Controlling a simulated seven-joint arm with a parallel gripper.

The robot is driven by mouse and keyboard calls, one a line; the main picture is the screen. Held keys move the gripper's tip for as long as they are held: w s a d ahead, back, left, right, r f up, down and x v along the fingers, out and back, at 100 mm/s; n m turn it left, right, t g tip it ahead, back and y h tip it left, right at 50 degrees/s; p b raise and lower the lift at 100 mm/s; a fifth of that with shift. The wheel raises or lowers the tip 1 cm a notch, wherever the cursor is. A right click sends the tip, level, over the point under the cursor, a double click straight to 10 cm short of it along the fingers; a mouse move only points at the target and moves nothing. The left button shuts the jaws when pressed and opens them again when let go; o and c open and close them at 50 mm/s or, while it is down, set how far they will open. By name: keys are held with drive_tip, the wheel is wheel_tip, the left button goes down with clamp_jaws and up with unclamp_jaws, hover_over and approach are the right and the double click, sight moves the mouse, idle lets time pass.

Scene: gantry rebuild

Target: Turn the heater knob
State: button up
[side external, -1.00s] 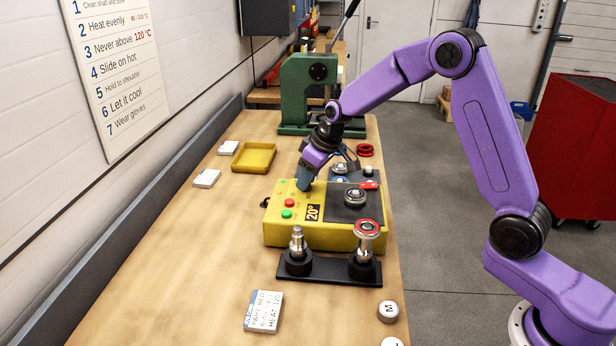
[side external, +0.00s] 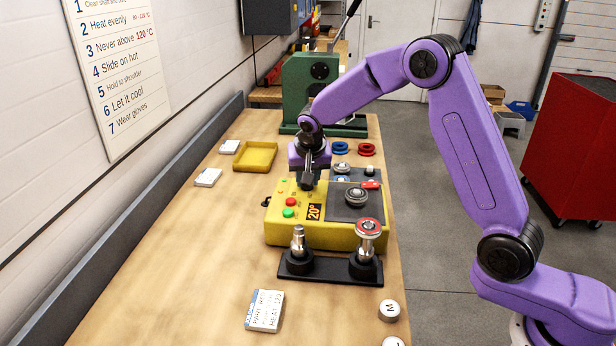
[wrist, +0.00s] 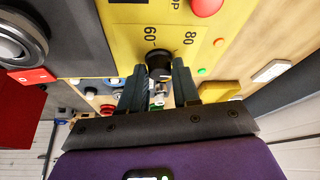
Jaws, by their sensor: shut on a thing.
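The yellow heater (side external: 330,236) stands on the bench, with a display reading 20°, red and green buttons and a dark plate. The heater knob (wrist: 158,60) is black with a light pointer and shows in the wrist view, between the printed 60 and 80. My gripper (side external: 307,184) points down at the back left of the heater top. In the wrist view its two fingertips (wrist: 159,72) are shut on either side of the knob. In the side view the gripper hides the knob.
A black stand (side external: 330,270) with two posts is in front of the heater; one bears a red-and-silver ring. Blue (side external: 340,148) and red (side external: 367,149) rings lie behind. A yellow tray (side external: 255,156) is at left, and a green press (side external: 306,85) stands at the back.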

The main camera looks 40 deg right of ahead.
drive_tip(key=m+g+h, duration=0.1)
drive_tip(key=m, duration=0.3)
drive_tip(key=shift+a+m, duration=0.1)
drive_tip(key=shift+m, duration=0.2)
drive_tip(key=m+g, duration=0.1)
drive_tip(key=m, duration=0.1)
drive_tip(key=m+g+h, duration=0.1)
drive_tip(key=m, duration=0.2)
drive_tip(key=shift+w, duration=0.2)
drive_tip(key=m+g, duration=0.2)
drive_tip(key=m, duration=0.3)
drive_tip(key=shift+w+a, duration=0.1)
drive_tip(key=shift+w+m+g+y, duration=0.15)
drive_tip(key=shift+m+g, duration=0.25)
drive_tip(key=shift+m, duration=0.75)
drive_tip(key=shift+s+m+g+y, duration=0.1)
drive_tip(key=shift+m+g+y, duration=0.25)
drive_tip(key=shift+m, duration=0.8)
drive_tip(key=o, duration=1)
drive_tip(key=shift+w+r, duration=0.1)
